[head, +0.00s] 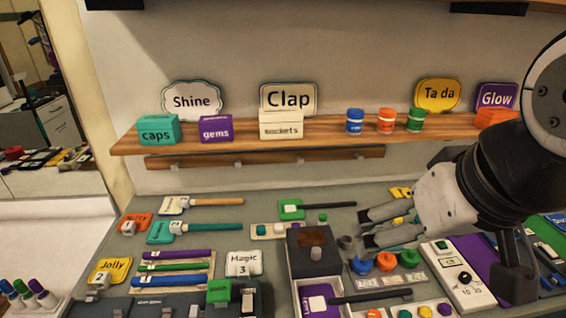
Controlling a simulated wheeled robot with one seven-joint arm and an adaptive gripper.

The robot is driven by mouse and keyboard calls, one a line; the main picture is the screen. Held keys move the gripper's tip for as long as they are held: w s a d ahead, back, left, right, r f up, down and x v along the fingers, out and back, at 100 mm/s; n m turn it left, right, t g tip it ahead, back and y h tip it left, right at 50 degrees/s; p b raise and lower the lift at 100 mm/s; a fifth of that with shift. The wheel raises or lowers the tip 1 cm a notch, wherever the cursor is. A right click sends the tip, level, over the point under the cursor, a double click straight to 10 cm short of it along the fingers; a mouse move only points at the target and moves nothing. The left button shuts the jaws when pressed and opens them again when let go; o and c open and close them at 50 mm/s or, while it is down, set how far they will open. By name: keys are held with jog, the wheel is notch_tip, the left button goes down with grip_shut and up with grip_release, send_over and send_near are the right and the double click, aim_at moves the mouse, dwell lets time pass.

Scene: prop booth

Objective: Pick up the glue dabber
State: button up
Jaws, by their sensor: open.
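My gripper (364,229) is at the right of the head view, open and empty, its two fingers pointing left above the grey table (200,262). I cannot tell for certain which item is the glue dabber. Long-handled tools lie on the table: one with a pale head and wooden handle (215,202), a teal one (214,228), a green-headed one with a black handle (325,206), and a purple-headed one with a black handle (372,296). The green-headed one lies just beyond and left of my fingertips. Small pots, blue (360,265), orange (386,261) and green (409,257), sit below my fingers.
A dark-topped box (313,243) stands left of my fingertips. A white panel with knobs (459,275) is below my wrist. A wooden shelf (250,136) with boxes, jars and signs runs along the wall.

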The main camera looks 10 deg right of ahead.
jog(key=shift+c, duration=0.6)
jog(key=shift+w, duration=0.1)
jog(key=c, duration=0.5)
jog(key=w+m, duration=0.1)
jog(key=w, duration=0.1)
jog(key=w+m+b, duration=0.1)
jog(key=w, duration=0.2)
jog(key=shift+w+r+g, duration=0.1)
jog(key=shift+w+g, duration=0.15)
jog(key=shift+g, duration=0.15)
jog(key=c, duration=1)
jog(key=m+g+b, duration=0.5)
jog(key=m, duration=0.8)
send_over(323, 216)
notch_tip(323, 216, down, 19)
notch_tip(323, 216, down, 9)
jog(key=shift+s+d+r+p, duration=0.1)
jog(key=shift+p, duration=0.35)
jog(key=shift+f+p, duration=0.5)
jog(key=shift+f, duration=2.05)
